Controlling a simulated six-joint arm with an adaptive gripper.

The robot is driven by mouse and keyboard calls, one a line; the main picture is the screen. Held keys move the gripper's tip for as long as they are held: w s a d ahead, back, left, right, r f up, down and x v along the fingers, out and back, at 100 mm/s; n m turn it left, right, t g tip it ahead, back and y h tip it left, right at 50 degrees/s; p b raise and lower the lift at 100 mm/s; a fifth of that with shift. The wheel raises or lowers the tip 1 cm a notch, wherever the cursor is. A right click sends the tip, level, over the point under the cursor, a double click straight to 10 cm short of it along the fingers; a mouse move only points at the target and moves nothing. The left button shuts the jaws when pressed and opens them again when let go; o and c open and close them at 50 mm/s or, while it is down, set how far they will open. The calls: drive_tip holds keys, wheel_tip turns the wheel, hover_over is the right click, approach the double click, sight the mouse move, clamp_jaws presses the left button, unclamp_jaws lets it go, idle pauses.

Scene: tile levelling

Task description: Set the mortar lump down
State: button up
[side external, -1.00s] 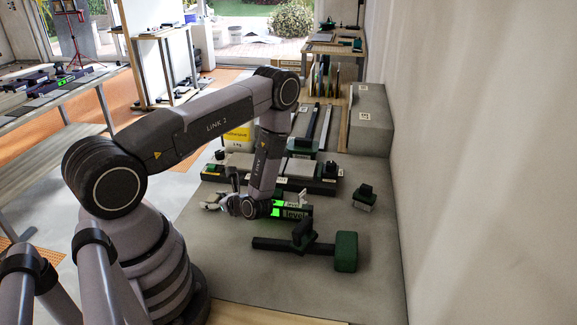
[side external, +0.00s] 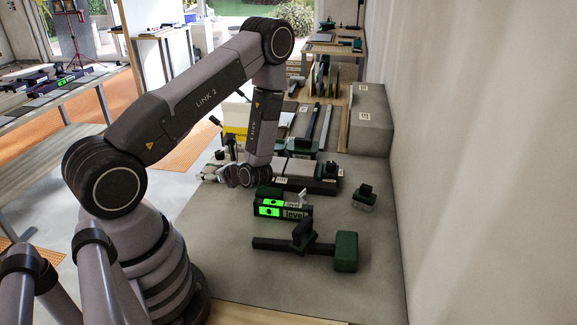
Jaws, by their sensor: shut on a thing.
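My gripper (side external: 212,173) is at the left end of the dark tile stand, pointing left, below my wrist. It is shut on a small pale grey lump (side external: 207,178), which I take as the mortar lump; it is too small and partly covered to see its shape. I cannot tell whether the lump touches anything beneath it.
A levelling device (side external: 283,208) with green lit displays lies in front of the tile stand (side external: 315,185). A dark green mallet (side external: 345,252) lies nearer, with a black-handled tool (side external: 304,236) by its handle. Another handled block (side external: 364,196) stands right.

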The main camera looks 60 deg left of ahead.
drive_tip(key=w+d+m+t+h, duration=0.15)
drive_tip(key=w+m+t, duration=0.3)
drive_tip(key=w, duration=0.45)
drive_tip(key=w+d+m+t, duration=0.35)
drive_tip(key=w+t, duration=0.25)
drive_tip(key=w, duration=0.3)
drive_tip(key=w+d+r+m+t+h, duration=0.4)
drive_tip(key=w+d+m+t+h, duration=0.3)
drive_tip(key=w+d, duration=0.4)
drive_tip(key=m+g, duration=0.1)
hover_over(356, 177)
drive_tip(key=shift+y, duration=0.35)
drive_tip(key=f, duration=0.6)
drive_tip(key=s+f, duration=0.1)
drive_tip(key=f, duration=0.2)
drive_tip(key=shift+w+f, duration=0.55)
drive_tip(key=shift+f, duration=1.45)
drive_tip(key=shift+f, duration=0.1)
